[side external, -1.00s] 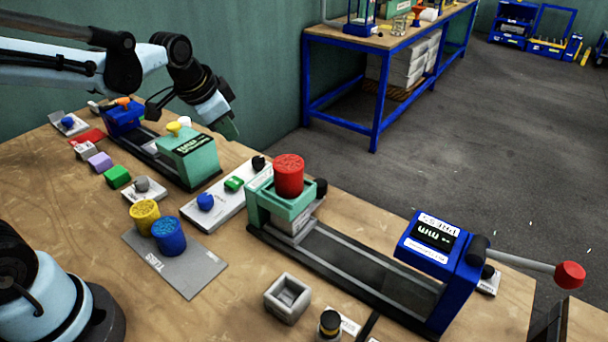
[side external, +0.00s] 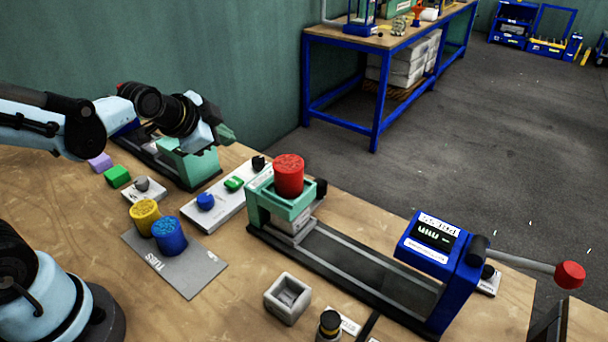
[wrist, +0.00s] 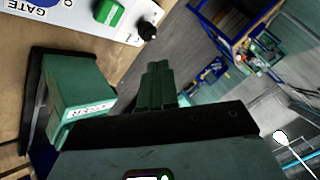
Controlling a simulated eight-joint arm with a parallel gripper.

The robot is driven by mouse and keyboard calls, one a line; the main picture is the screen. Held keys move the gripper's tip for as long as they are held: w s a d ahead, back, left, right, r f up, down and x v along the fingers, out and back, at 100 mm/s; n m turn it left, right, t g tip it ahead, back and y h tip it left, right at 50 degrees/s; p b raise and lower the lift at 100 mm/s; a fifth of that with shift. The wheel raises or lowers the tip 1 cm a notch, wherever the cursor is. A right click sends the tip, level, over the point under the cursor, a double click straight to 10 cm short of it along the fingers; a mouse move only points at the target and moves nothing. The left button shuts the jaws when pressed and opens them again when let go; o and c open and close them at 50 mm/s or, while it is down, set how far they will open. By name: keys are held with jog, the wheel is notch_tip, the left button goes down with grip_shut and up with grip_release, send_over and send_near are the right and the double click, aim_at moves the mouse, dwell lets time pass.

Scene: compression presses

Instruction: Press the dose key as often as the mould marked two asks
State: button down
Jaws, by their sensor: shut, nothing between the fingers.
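My gripper (side external: 226,135) is shut and empty, raised beside the rear green press head (side external: 188,160). In the wrist view its fingers (wrist: 156,72) point past the end of a white key panel (wrist: 75,15). That panel (side external: 222,208) carries a blue button (side external: 205,201), a green key (side external: 234,184) and a black knob (side external: 258,163). In the wrist view the green key (wrist: 108,12) is partly cut off and the word GATE is readable; I cannot read which key is dose. An open grey mould (side external: 288,298) stands at the front; no mark is readable on it.
A red canister (side external: 289,175) stands in the green holder of the front press, whose blue head (side external: 437,262) has a red-knobbed lever (side external: 569,274). Yellow (side external: 144,216) and blue (side external: 169,236) canisters stand on a grey plate (side external: 205,278).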

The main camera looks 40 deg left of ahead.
aim_at(231, 184)
jog(key=shift+f, duration=3.85)
jog(key=shift+f, duration=0.2)
jog(key=shift+f, duration=0.25)
jog(key=shift+r, duration=0.15)
jog(key=shift+r, duration=0.3)
jog(key=shift+r, duration=2.5)
